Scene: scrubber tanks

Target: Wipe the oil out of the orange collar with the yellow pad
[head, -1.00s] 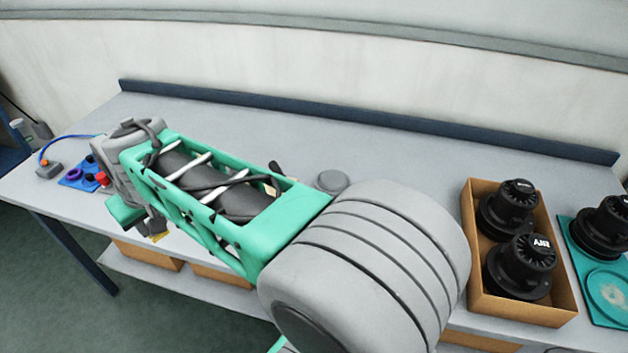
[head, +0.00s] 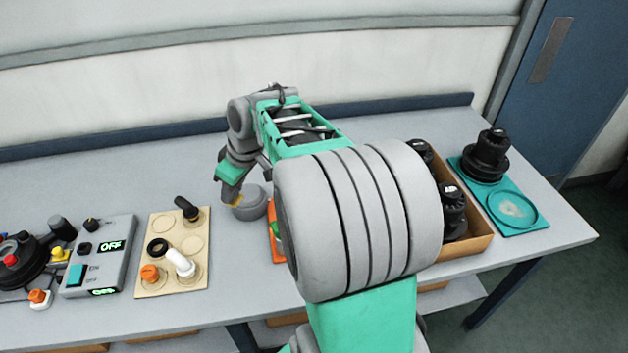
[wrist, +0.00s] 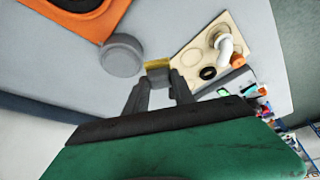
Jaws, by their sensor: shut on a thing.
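My gripper (head: 232,194) is shut on the yellow pad (head: 237,203), above the table and close beside a grey round lidded thing. In the wrist view the pad (wrist: 158,64) shows as a small yellow edge between the fingertips (wrist: 158,80). The orange collar (wrist: 115,18) appears as an orange square piece around a dark round opening, cut off at the upper left of the wrist view. In the head view only a strip of orange (head: 273,246) shows, mostly hidden behind my arm. The pad and the collar are apart. No oil can be made out.
The grey round thing (wrist: 122,54) stands between pad and collar in the wrist view. A beige board (head: 173,285) with fittings and a control box (head: 100,262) stand left. A cardboard box (head: 470,246) with black parts and a teal mat (head: 535,222) are right.

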